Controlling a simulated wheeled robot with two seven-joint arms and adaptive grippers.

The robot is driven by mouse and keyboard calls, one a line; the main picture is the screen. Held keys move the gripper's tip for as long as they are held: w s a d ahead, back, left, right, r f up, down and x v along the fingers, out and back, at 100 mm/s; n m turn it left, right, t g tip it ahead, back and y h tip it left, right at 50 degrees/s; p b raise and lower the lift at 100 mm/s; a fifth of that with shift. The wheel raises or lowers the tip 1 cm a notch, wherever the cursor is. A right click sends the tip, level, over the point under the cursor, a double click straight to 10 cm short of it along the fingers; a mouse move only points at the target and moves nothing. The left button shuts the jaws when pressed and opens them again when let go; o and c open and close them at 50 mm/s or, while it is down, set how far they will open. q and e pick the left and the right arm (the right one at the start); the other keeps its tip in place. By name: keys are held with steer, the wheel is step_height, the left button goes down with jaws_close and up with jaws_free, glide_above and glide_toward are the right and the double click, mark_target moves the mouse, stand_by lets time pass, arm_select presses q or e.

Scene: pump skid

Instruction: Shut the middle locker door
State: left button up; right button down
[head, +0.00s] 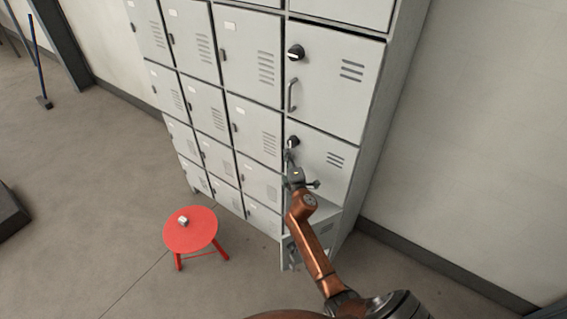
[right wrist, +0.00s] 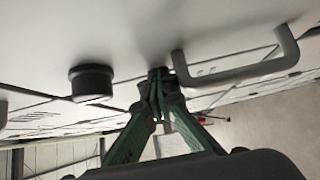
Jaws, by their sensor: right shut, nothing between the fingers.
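The middle locker door (head: 325,165) is a light grey panel with vent slots and a black knob (head: 293,142) in the right column of the lockers. It looks near its frame, but I cannot tell whether it is fully flush. My right gripper (head: 289,157) is shut and empty in front of its left side, just below the knob. In the right wrist view the shut fingertips (right wrist: 158,80) are close to the door face, between the black knob (right wrist: 91,82) and a grey bar handle (right wrist: 235,72). Contact with the door cannot be made out. My left gripper is not in view.
An upper door (head: 335,85) with its own knob and handle is above. A lower door (head: 316,246) is partly hidden by my right arm. Smaller lockers (head: 210,108) fill the left. A red stool (head: 190,235) stands on the floor in front. Floor to the right is clear.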

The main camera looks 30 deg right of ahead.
steer(key=shift+d+r, duration=0.15)
steer(key=shift+d, duration=0.15)
steer(key=shift+s, duration=0.1)
steer(key=s+a, duration=0.8)
steer(key=s, duration=0.2)
steer(key=shift+s, duration=0.3)
